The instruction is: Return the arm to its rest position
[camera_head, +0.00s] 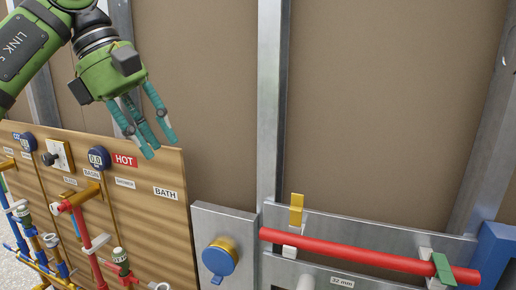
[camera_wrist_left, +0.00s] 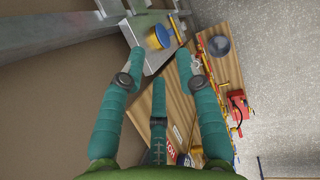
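My left arm comes in from the upper left of the head view. Its green gripper (camera_head: 148,135) has teal fingers pointing down, in front of the top edge of the wooden panel (camera_head: 160,228). In the left wrist view the fingers of the gripper (camera_wrist_left: 165,70) are spread apart with nothing held between them. The gripper appears clear of the panel, though the exact gap cannot be told. My right arm and gripper are not in view.
The wooden panel carries gauges (camera_head: 99,157), labels and red and blue pipes. A blue-capped brass fitting (camera_head: 219,258) is on a grey plate right of it. A red pipe (camera_head: 370,256) runs along the lower right. Metal studs (camera_head: 271,110) stand against the brown wall.

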